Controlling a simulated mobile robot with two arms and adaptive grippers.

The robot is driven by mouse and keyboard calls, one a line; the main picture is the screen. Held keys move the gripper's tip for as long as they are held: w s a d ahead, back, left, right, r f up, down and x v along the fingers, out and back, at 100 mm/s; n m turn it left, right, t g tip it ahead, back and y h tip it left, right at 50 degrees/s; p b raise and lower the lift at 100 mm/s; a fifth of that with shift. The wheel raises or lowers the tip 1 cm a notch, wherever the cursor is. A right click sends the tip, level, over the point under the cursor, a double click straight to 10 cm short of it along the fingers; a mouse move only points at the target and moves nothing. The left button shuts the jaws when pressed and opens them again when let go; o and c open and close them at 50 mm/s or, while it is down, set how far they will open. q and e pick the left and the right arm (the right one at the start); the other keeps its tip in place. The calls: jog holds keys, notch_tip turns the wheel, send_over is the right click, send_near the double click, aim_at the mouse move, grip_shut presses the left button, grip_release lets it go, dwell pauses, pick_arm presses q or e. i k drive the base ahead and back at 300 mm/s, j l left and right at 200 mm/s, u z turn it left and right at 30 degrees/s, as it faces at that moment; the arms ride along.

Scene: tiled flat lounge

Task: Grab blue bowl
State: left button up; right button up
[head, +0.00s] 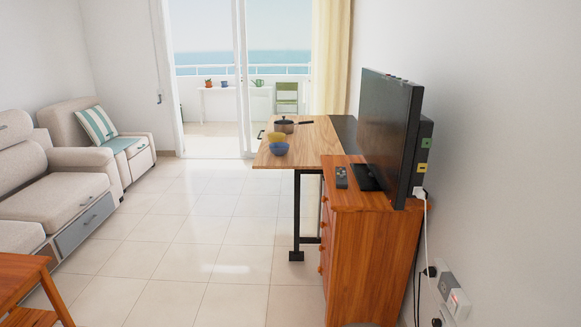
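A small blue bowl (279,148) sits upright on the near left part of a wooden table (310,147). A yellow bowl (276,137) stands right behind it and is partly hidden by it. A dark pan (285,125) with a handle pointing right stands farther back on the same table. Neither of my grippers shows in the head view, and the blue bowl is some distance ahead across the room.
A wooden chest of drawers (372,235) with a television (388,130) and a remote (341,177) stands right, in front of the table. A sofa (50,190) and armchair (62,128) line the left. A wooden table corner (20,275) is near left. Tiled floor (190,240) between is clear.

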aim_at(279, 150)
jog(key=i+j+u, duration=0.1)
jog(key=i+u, duration=0.2)
jog(key=i, duration=0.35)
jog(key=i+l+u, duration=0.1)
jog(key=i+u, duration=0.2)
jog(key=i, duration=0.4)
jog(key=i+l+u, duration=0.3)
jog(key=i, duration=0.35)
jog(key=i+z, duration=0.25)
jog(key=i, duration=0.25)
jog(key=i+z, duration=0.2)
jog(key=i, duration=0.35)
jog(key=i+j+z, duration=0.25)
jog(key=i, duration=0.25)
jog(key=i+j+z, duration=0.25)
jog(key=i, duration=0.25)
